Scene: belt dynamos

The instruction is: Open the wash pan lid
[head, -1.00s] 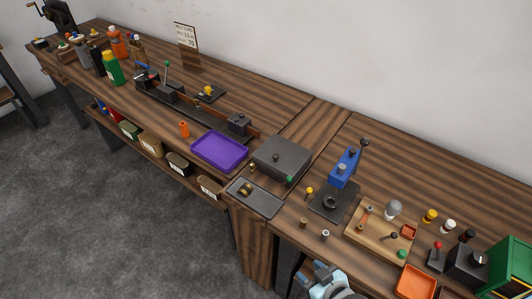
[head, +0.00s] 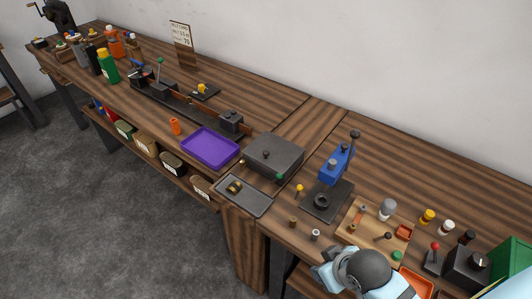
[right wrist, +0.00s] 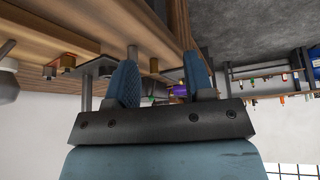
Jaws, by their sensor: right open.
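The wash pan appears to be the dark grey square box (head: 274,155) with a closed flat lid. The lid lies flat on the pan. My right arm (head: 362,272) comes in at the bottom of the head view, well to the right of and in front of the pan. My right gripper (right wrist: 162,78) is open in the right wrist view, with nothing seen held between its fingers. My left gripper is not in view.
A dark tray (head: 260,206) with a brass part lies in front of the pan. A purple tray (head: 227,157) is to its left. A blue press (head: 334,166) stands to its right. A wooden board (head: 350,221) with small parts lies near my right arm.

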